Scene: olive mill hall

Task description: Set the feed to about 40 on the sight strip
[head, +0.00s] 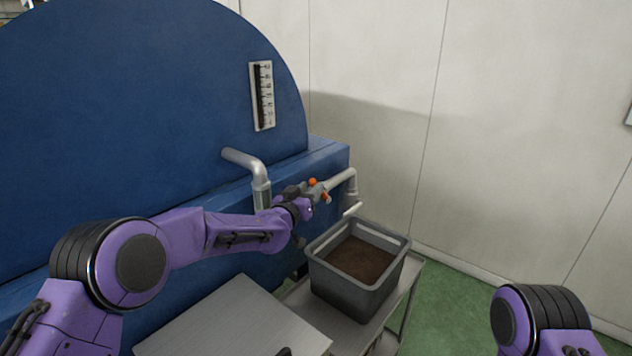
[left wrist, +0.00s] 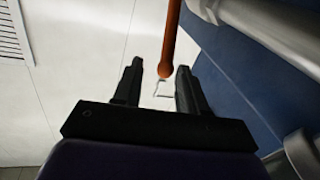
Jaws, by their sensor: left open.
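The sight strip (head: 262,95) is a pale upright scale with a dark column, on the blue machine's round face (head: 150,90). Its figures are too small to read. An orange handle (left wrist: 171,40) comes down from the top of the left wrist view, its rounded end between or just beyond my fingertips. Orange parts (head: 312,182) also show beside the grey pipe in the head view, partly hidden by my gripper. My left gripper (left wrist: 160,66) is open, a finger on either side of the handle's end, with gaps visible. My right gripper is out of view.
A grey bin (head: 324,273) of brown material stands on a metal cart below the outlet pipe (head: 341,180). A bent grey pipe (head: 245,160) rises close behind my left forearm. A flat metal surface (head: 232,318) lies below it. Green floor (head: 445,305) is clear at the right.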

